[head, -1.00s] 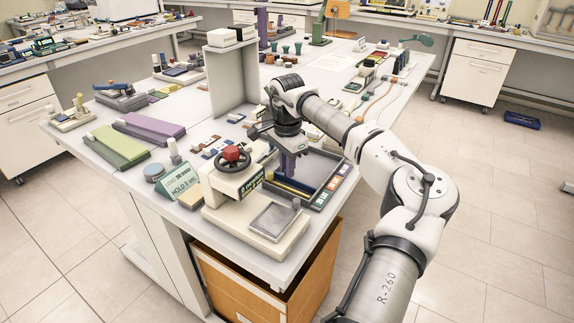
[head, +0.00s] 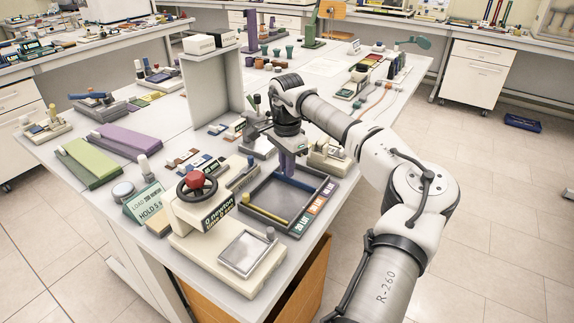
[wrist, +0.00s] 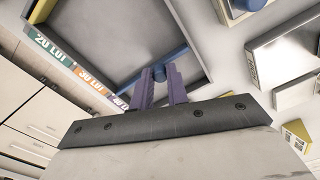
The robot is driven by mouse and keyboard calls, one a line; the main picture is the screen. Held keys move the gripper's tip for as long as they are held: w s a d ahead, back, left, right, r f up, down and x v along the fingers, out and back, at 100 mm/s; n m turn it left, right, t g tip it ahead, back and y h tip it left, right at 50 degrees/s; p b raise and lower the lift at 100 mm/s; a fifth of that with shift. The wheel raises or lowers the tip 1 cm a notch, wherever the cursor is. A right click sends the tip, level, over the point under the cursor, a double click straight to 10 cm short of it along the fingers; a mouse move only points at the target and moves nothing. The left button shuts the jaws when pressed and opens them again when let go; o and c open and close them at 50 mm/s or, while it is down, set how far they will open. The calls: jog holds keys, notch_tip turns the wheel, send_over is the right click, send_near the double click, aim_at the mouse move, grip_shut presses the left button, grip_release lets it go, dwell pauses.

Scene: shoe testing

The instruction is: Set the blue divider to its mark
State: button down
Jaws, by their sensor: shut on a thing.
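The blue divider (head: 302,184) lies across the grey tray (head: 265,228), towards its far end in the head view. My gripper (head: 288,172) points down into the tray, its purple fingers shut on the divider. In the wrist view my gripper (wrist: 160,76) closes around a blue knob on the divider (wrist: 183,52). Along the tray edge are a green label (head: 302,223) reading 20, an orange label (head: 317,205) reading 30 and a purplish label (head: 328,189). In the wrist view my gripper partly hides the purplish label. I cannot tell exactly which mark the divider meets.
A yellow divider (head: 263,215) crosses the tray's near end. A press with a red knob (head: 195,180) stands close on the near left. A grey upright panel (head: 214,88) stands behind. A beige device (head: 328,157) sits just beyond the tray.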

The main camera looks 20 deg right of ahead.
jog(key=shift+s+a, duration=0.1)
jog(key=c, duration=1.4)
grip_release()
jog(key=shift+o, duration=0.2)
notch_tip(320, 180, up, 14)
jog(key=b, duration=0.2)
